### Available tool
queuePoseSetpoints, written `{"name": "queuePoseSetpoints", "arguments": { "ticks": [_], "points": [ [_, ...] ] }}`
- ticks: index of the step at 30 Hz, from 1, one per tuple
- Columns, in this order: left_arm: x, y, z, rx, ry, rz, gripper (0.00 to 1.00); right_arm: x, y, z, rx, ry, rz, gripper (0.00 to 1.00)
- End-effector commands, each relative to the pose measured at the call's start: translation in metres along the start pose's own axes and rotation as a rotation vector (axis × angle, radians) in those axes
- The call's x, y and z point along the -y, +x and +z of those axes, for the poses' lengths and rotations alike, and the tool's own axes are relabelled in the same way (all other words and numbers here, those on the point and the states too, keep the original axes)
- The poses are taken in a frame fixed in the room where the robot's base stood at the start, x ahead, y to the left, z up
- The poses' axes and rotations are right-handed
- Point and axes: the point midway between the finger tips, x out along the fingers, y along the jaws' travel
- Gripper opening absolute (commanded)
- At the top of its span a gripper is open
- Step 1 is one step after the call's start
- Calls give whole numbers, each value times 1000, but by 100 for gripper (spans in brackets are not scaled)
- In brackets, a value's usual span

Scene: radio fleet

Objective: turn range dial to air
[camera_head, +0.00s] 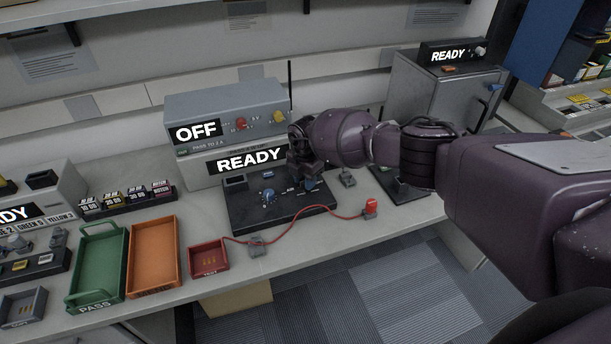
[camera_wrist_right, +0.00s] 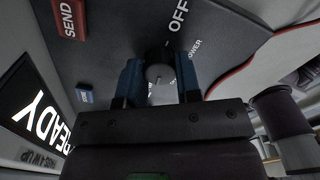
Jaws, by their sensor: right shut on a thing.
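My right gripper (camera_head: 308,180) is over the right part of a dark control panel (camera_head: 240,213) on the bench. In the right wrist view its two blue fingers (camera_wrist_right: 160,84) stand either side of a round dark grey knob (camera_wrist_right: 159,70) and are shut on it. The words OFF and POWER show on the panel beside this knob. I cannot tell from its labels whether it is the range dial, and no AIR mark is readable. In the head view a blue knob (camera_head: 268,196) sits on the panel's left part. My left gripper is not in view.
Behind the panel a grey unit's display (camera_head: 247,160) reads READY; the upper unit's display (camera_head: 196,132) reads OFF. A red cable (camera_head: 320,214) runs across the front. A red tray (camera_head: 208,258), orange tray (camera_head: 154,256) and green tray (camera_head: 97,265) stand left.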

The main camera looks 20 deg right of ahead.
Motion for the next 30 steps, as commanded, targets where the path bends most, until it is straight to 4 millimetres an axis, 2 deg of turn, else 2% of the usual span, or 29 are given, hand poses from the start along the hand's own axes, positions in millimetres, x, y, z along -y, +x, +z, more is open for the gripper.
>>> {"name": "queuePoseSetpoints", "arguments": {
  "ticks": [10, 25, 26, 30],
  "points": [
    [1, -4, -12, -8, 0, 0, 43, 0, 0, 0, 0, 126, -1, 8],
    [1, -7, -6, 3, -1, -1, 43, 0, 0, 0, 0, 144, -1, 8],
    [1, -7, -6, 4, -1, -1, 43, 0, 0, 0, 0, 144, -1, 33],
    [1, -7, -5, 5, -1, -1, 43, 0, 0, 0, 0, 143, -1, 55]
  ]
}}
